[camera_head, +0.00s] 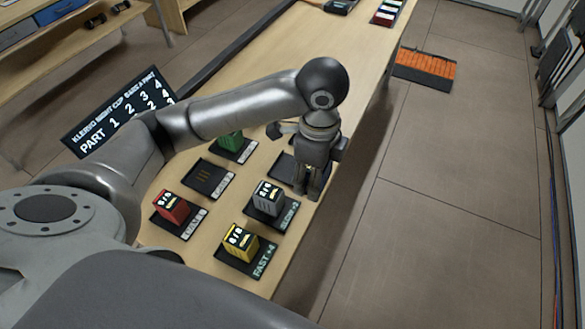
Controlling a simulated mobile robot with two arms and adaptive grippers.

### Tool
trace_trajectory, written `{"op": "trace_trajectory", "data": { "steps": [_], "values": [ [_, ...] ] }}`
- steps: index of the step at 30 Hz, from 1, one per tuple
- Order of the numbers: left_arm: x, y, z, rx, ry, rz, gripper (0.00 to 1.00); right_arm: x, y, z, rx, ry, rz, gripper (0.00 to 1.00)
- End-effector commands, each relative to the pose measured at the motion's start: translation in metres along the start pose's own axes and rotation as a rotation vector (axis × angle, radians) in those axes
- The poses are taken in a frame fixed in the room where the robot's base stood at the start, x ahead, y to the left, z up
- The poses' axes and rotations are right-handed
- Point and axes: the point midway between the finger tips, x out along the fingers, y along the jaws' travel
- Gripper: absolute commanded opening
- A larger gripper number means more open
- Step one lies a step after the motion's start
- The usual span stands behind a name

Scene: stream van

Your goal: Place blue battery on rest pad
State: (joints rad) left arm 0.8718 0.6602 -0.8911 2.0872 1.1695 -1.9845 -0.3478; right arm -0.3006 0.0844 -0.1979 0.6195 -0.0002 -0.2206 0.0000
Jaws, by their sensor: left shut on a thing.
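My left gripper (308,192) points down over the right edge of the bench, at a dark pad (284,167) that it partly covers. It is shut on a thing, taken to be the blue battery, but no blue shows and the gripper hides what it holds. I cannot tell whether the held thing touches the pad. Another dark pad (208,178) lies bare to the left. The label lettering on these two pads is too small to read, so I cannot tell which is the rest pad. My right gripper is not in view.
A red battery (172,208), a yellow battery (240,243), a grey battery (268,197) and a green battery (231,140) stand on labelled pads around the gripper. A black sign (120,110) stands at the bench's left side. The far bench top (290,45) is mostly clear.

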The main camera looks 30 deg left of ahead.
Motion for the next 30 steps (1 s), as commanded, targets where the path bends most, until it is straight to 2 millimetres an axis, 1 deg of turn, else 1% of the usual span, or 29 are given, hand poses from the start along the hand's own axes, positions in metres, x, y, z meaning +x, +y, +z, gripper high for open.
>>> {"op": "trace_trajectory", "data": {
  "steps": [2, 5, 13, 15, 18, 22, 26, 29, 30],
  "values": [
    [0.003, -0.005, 0.005, 0.009, -0.001, 0.000, 0.21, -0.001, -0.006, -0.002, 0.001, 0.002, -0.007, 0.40],
    [0.010, -0.018, 0.018, 0.008, -0.003, 0.001, 0.21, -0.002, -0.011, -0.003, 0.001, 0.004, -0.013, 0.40],
    [0.039, -0.067, 0.065, 0.006, -0.003, 0.001, 0.21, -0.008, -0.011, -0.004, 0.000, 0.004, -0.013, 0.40],
    [0.056, -0.074, 0.071, 0.009, -0.001, 0.004, 0.21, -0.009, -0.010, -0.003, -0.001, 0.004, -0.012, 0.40],
    [0.073, -0.085, 0.081, 0.010, -0.001, 0.003, 0.21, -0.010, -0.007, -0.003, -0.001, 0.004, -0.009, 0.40],
    [0.087, -0.094, 0.089, 0.011, 0.000, 0.000, 0.21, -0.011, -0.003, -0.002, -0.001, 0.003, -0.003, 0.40],
    [0.094, -0.098, 0.092, 0.013, 0.000, -0.001, 0.21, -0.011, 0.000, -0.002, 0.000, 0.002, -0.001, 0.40],
    [0.102, -0.101, 0.097, 0.013, -0.001, 0.002, 0.21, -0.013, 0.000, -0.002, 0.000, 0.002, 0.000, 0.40],
    [0.109, -0.100, 0.096, 0.014, 0.000, 0.003, 0.21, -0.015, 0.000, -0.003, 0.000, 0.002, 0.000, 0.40]
  ]
}}
